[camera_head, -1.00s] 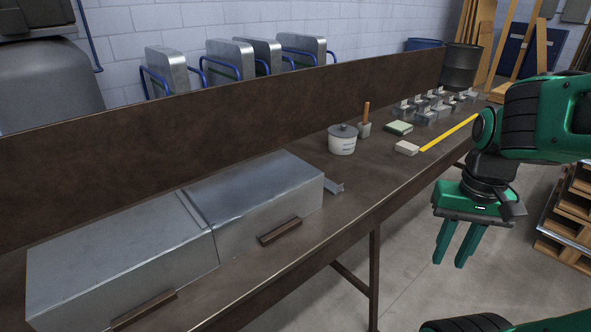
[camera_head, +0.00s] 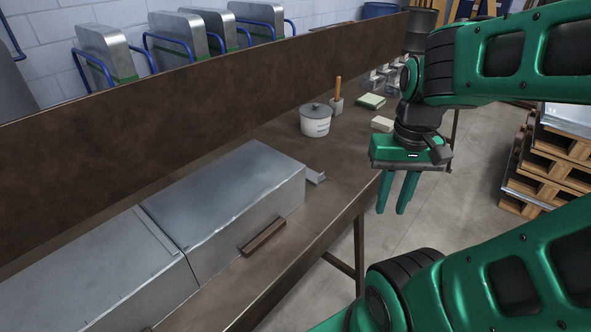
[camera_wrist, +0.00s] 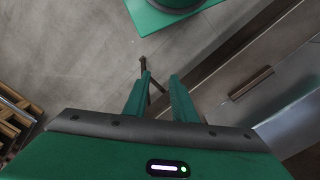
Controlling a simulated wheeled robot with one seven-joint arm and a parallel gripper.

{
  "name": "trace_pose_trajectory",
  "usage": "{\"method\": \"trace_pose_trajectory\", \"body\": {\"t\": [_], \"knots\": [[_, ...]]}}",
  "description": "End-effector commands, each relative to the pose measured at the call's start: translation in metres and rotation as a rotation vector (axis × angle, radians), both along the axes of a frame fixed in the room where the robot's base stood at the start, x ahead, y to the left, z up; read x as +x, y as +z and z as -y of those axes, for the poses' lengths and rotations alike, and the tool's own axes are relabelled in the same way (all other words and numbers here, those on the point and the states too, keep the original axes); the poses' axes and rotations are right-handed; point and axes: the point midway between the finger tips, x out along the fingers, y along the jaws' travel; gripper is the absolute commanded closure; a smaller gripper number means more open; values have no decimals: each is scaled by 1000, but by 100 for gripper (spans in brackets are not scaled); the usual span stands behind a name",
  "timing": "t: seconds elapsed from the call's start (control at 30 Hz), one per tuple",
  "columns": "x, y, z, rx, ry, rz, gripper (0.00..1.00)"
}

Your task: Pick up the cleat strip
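A small grey metal strip with a bent edge, which looks like the cleat strip (camera_head: 315,176), lies on the brown bench at the right end of the metal duct box (camera_head: 245,195). Part of it seems hidden behind the box. My gripper (camera_head: 392,205) hangs pointing down, right of the strip and apart from it, over the bench's front edge or the floor beyond. In the wrist view my gripper's two fingers (camera_wrist: 160,75) stand apart with nothing between them. I cannot make out the strip in the wrist view.
A lidded pot (camera_head: 316,121), a green-topped block (camera_head: 370,102) and a pale block (camera_head: 382,124) stand farther along the bench. A brown bar (camera_head: 263,237) sits at the box's front. A tall back panel (camera_head: 180,120) runs behind. Wooden pallets (camera_head: 548,160) stand at right.

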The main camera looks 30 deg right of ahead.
Motion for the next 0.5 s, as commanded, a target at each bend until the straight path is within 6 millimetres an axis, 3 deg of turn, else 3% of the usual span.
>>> {"method": "trace_pose_trajectory", "body": {"t": [0.17, 0.5], "knots": [[36, 10, 7, -11, -87, 0, 76], [176, 12, 24, -27, -415, 1, 76]]}}
